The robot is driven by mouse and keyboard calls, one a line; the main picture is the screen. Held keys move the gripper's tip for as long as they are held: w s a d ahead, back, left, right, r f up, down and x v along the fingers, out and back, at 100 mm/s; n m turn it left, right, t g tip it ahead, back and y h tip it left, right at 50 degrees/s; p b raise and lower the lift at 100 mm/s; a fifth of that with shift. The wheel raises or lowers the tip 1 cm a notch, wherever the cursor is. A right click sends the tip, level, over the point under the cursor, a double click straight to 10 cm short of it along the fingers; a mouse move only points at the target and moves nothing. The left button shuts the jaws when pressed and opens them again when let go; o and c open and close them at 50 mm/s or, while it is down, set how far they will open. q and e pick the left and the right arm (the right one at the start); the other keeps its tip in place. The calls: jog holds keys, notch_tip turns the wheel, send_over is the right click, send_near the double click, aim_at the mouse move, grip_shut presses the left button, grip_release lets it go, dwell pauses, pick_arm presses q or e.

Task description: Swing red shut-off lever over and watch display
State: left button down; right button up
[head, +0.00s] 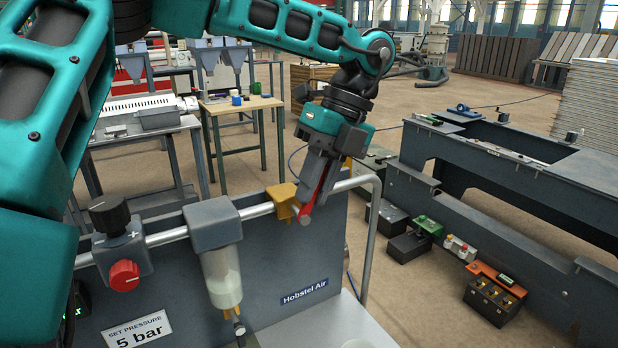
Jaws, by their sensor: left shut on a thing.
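The red shut-off lever (306,214) sits by a yellow valve body (282,199) on the silver pipe of the air panel. My left gripper (314,186) is shut on the lever from above; its fingers hide part of it. The lever points down toward the front, past the fingertips. The dark display (76,308) with green characters is at the lower left, mostly hidden behind my arm, and its number cannot be read. My right gripper is not in view.
A filter bowl (221,276) hangs mid-pipe. A "SET PRESSURE 5 bar" label (138,332) is below.

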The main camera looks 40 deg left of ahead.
pick_arm(q)
jog(key=shift+w+d+f+g+y, duration=0.1)
jog(key=shift+w+f+g+y, duration=0.1)
jog(key=shift+g, duration=0.35)
jog(key=shift+w+d+f+g+y, duration=0.1)
jog(key=shift+w+g+y, duration=0.1)
jog(key=shift+g, duration=0.35)
jog(key=c, duration=1.1)
grip_release()
jog(key=shift+r, duration=0.1)
